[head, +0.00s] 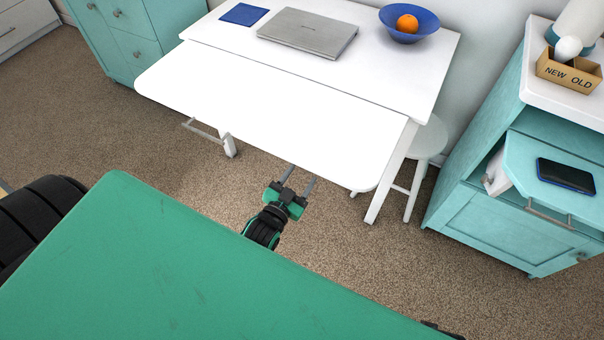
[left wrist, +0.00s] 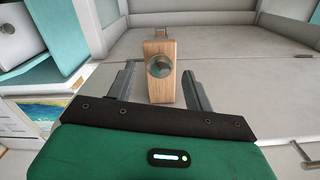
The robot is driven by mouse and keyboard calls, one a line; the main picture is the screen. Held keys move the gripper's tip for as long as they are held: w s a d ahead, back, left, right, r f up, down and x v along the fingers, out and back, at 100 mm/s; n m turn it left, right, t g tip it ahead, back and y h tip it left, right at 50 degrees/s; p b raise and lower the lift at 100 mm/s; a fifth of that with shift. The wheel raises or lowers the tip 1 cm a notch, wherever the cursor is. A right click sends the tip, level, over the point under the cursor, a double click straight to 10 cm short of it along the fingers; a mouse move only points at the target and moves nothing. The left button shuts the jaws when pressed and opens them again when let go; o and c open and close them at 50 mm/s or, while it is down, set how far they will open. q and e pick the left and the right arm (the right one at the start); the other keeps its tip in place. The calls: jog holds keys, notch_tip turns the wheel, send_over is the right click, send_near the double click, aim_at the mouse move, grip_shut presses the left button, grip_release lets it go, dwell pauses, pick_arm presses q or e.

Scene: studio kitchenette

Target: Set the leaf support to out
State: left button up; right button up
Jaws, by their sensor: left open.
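The white table has a front leaf (head: 270,115) that looks raised, roughly level with the table top (head: 370,75). In the left wrist view a wooden bar with a round metal knob (left wrist: 159,66), which looks like the leaf support, stands out below pale panels; it is hidden in the head view. My left gripper (head: 301,177) is at the front edge of the leaf, its fingertips partly under it. In the left wrist view the gripper (left wrist: 158,82) is open, with one finger on each side of the bar. I cannot tell whether they touch it. My right gripper is not in view.
A closed laptop (head: 308,32) and a blue bowl (head: 409,30) with an orange (head: 407,23) stand on the table. A white stool (head: 427,140) is at its right. A teal cabinet (head: 520,215) stands farther right, with a phone (head: 566,175) on its pulled-out part.

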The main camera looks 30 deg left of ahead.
pick_arm(q)
jog(key=s, duration=1.2)
jog(key=shift+a, duration=0.25)
jog(key=shift+s, duration=0.1)
